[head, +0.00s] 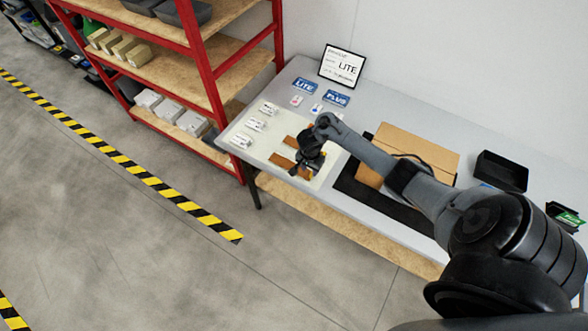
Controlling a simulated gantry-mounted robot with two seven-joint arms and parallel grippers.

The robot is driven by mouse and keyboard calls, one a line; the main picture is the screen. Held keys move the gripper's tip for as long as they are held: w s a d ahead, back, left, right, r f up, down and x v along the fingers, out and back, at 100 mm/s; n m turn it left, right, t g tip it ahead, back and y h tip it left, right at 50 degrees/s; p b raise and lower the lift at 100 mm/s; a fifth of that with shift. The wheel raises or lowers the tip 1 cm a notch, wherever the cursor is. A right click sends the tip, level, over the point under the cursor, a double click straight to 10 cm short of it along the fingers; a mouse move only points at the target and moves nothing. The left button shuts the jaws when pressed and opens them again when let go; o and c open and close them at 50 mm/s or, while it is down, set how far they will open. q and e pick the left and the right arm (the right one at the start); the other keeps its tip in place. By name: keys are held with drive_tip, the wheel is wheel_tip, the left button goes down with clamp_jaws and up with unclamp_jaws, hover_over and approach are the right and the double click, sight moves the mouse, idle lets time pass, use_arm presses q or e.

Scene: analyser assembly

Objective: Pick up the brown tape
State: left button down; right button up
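Several brown tape strips lie on a pale mat on the left part of the table. One brown tape (281,160) shows to the left of my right gripper, and another brown piece (291,142) lies just behind it. My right gripper (307,172) is over the mat, pointing down at the strips, and hides part of them. Its fingers are dark and small, so I cannot tell whether they are open or shut or touching a tape. My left gripper is not in view.
White boxes (255,125) line the table's left end. A cardboard box (420,150) sits on a black mat under my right arm. A black bin (501,171) is farther right. A sign (342,66) stands at the back. A red shelf (207,75) is left of the table.

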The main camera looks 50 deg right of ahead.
drive_tip(key=f+b, duration=0.1)
drive_tip(key=d+f+b, duration=0.1)
drive_tip(key=f, duration=0.1)
drive_tip(key=shift+d+f, duration=0.15)
drive_tip(key=shift+f, duration=0.7)
clamp_jaws()
